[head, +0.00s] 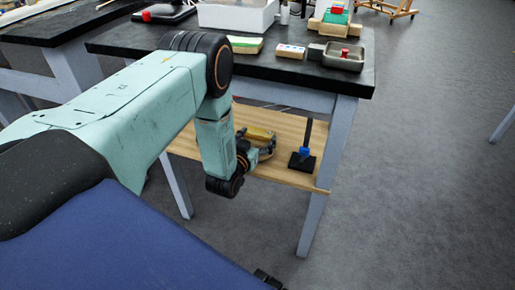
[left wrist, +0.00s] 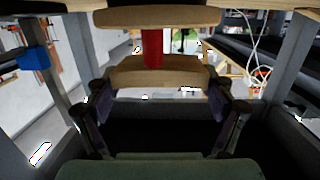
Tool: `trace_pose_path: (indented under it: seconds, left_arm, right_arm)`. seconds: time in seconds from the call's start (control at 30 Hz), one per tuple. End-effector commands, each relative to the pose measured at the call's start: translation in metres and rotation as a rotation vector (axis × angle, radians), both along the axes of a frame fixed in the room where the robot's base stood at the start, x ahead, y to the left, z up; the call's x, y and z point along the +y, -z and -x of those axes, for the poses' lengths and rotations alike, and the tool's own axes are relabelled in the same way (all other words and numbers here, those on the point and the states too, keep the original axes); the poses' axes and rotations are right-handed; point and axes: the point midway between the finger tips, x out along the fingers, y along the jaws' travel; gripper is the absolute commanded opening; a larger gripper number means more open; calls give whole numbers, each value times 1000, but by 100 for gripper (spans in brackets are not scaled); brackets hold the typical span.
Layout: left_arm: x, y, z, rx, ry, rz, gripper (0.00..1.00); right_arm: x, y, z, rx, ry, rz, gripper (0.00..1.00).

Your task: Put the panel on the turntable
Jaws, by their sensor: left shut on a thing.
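My left gripper (head: 258,148) is low at the wooden shelf under the near table. In the left wrist view my fingers (left wrist: 163,106) stand either side of a pale wooden piece (left wrist: 155,75). A short red post (left wrist: 153,46) joins this piece to a second wooden piece (left wrist: 157,17). I cannot tell for sure which thing is the turntable. My right gripper is not in view.
A dark stand with a blue collar (head: 304,152) rises from the shelf (head: 275,177) just right of my gripper. The dark tabletop (head: 275,68) above holds a grey tray (head: 337,60), a wooden block (head: 290,51), a green-topped block (head: 246,45) and a white box (head: 235,15). Grey legs frame the shelf.

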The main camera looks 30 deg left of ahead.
Motion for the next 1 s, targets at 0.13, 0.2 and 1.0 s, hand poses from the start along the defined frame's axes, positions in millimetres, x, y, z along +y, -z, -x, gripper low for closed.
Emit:
trace_pose_path:
  seconds: [0.13, 0.2, 1.0]
  left_arm:
    - [0, 23, 0, 1, 1, -2, 52]
    - [-1, 31, 0, 1, 1, -1, 52]
    - [0, 36, 0, 1, 1, -1, 100]
  right_arm:
    - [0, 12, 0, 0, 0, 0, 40]
    - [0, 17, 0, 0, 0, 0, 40]
    - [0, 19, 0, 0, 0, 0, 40]
